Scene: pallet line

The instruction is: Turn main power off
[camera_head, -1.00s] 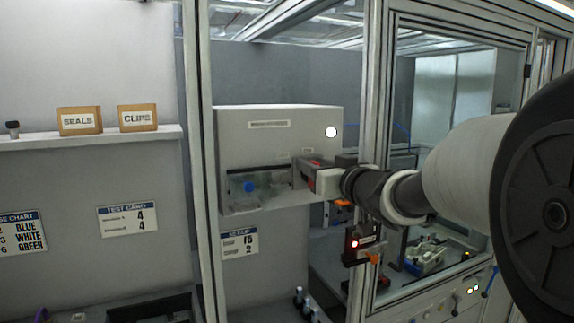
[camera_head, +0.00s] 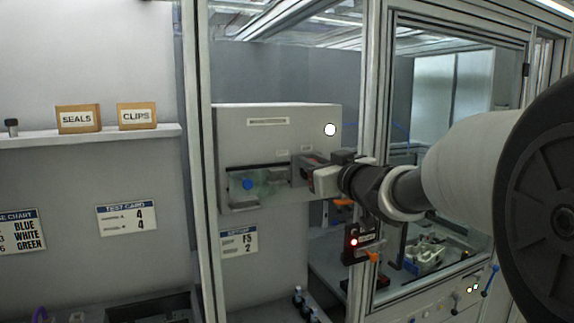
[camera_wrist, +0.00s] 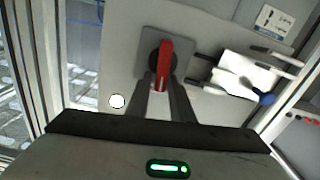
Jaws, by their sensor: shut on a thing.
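The main power switch is a red rotary handle (camera_wrist: 163,66) on a dark square plate (camera_wrist: 148,42), fixed to the front of a grey cabinet (camera_head: 235,125). In the wrist view the handle stands nearly in line with my fingers. My gripper (camera_wrist: 164,90) has one finger on each side of the handle's near end and is shut on it. In the head view my gripper (camera_head: 308,172) is against the cabinet's right part and hides most of the switch.
A round white lamp (camera_head: 330,130) is lit above the switch. Left of it is a recessed window with a blue knob (camera_head: 248,185). A metal frame post (camera_head: 372,90) stands just right of the cabinet. A device with a red light (camera_head: 354,241) hangs below my wrist.

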